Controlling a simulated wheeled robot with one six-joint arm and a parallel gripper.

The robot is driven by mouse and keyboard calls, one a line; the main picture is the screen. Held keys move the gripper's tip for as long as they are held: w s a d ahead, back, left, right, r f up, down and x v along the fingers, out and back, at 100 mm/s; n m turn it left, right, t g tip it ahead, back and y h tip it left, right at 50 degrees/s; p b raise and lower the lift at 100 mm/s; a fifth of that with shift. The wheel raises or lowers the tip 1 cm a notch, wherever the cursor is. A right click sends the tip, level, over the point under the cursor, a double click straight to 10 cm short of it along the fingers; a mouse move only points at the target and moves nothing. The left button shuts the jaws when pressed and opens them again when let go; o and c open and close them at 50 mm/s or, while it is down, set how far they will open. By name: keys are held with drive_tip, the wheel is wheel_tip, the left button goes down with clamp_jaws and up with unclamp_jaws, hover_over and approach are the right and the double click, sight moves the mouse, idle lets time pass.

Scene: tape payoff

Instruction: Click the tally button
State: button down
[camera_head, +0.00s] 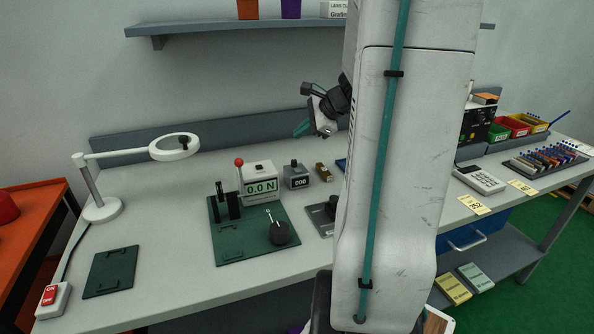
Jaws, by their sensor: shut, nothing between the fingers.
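The tally counter (297,181) is a small dark grey box reading 000, standing on the bench right of the force gauge. Its dark tally button (294,163) sits on top. My gripper (302,129) has teal fingertips and hangs in the air above and behind the counter as seen here, pointing down and left. It is shut and empty, apart from the button. My pale arm covers the middle right of the view and hides part of the bench.
Left of the counter is a force gauge (261,185) reading 0.0 N, with a red-knobbed lever beside it on a green plate (232,246). A small brown block (323,172) lies close right of the counter. A magnifier lamp (100,208) stands at left.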

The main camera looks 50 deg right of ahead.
sight(302, 171)
drive_tip(key=shift+f, duration=4.4)
drive_tip(key=shift+f, duration=0.4)
drive_tip(key=shift+f, duration=0.45)
drive_tip(key=shift+r, duration=0.9)
drive_tip(key=shift+r, duration=0.1)
drive_tip(key=shift+r, duration=2.4)
